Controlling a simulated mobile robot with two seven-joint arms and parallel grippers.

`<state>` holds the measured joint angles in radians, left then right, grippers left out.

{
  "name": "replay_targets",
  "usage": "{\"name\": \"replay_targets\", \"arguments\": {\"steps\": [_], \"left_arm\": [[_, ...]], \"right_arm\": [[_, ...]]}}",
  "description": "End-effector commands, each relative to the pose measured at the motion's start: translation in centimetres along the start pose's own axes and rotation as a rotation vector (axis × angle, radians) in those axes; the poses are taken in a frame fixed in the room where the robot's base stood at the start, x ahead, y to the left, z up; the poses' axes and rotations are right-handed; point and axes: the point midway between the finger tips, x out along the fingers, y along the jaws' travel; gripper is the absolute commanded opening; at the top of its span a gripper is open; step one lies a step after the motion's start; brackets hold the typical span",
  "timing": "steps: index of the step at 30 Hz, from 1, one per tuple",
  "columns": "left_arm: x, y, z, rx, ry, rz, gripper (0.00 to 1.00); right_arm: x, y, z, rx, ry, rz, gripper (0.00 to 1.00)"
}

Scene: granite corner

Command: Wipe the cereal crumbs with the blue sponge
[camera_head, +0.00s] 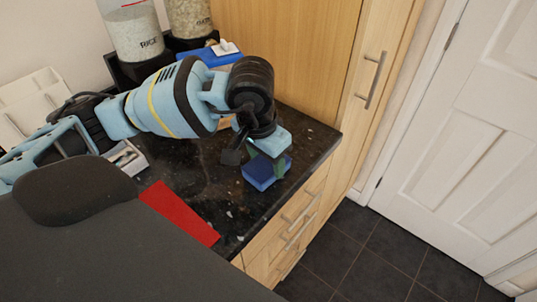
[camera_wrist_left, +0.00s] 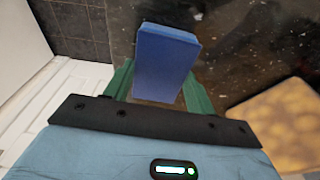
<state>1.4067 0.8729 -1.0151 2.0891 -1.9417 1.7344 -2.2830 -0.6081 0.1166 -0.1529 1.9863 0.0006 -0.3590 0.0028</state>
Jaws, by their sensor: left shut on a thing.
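The blue sponge (camera_head: 259,175) is at the right part of the dark granite counter (camera_head: 207,180), near its front right edge. My left gripper (camera_head: 268,158) is shut on it from above. In the left wrist view, the sponge (camera_wrist_left: 166,58) sits between the green fingers of the gripper (camera_wrist_left: 160,86). I cannot tell whether the sponge's underside touches the counter. Small pale bits (camera_head: 229,213) lie on the counter to the left of the sponge, towards the front edge. They are too small to tell crumbs from stone flecks. My right gripper is not in view.
A red flat piece (camera_head: 180,212) lies at the counter's front. Rice (camera_head: 133,30) and oats (camera_head: 189,18) dispensers stand at the back, near a blue flat thing (camera_head: 213,54) with a white item on it. A tall wooden cupboard (camera_head: 290,50) bounds the back right.

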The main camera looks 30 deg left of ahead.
Motion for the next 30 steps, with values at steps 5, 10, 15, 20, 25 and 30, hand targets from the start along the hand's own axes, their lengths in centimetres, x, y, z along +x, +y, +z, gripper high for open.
{"name": "replay_targets", "arguments": {"steps": [5,10,15,20,25,30], "left_arm": [[0.4,-0.6,0.3,0.0,-0.011,-0.001,0.37],[0.4,-1.9,0.3,-0.003,-0.011,-0.003,0.37],[0.3,-3.2,0.4,-0.004,-0.011,-0.003,0.37],[0.2,-4.1,0.4,-0.002,-0.01,-0.003,0.37],[0.1,-4.2,0.4,-0.001,-0.009,-0.003,0.37],[0.1,-5.1,0.4,-0.002,-0.009,-0.003,0.37]], "right_arm": [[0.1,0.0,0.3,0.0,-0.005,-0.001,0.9],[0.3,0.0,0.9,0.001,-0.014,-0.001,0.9],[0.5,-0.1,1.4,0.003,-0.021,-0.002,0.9],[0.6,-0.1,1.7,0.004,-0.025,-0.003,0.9],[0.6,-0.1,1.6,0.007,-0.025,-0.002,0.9],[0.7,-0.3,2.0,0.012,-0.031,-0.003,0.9]]}}
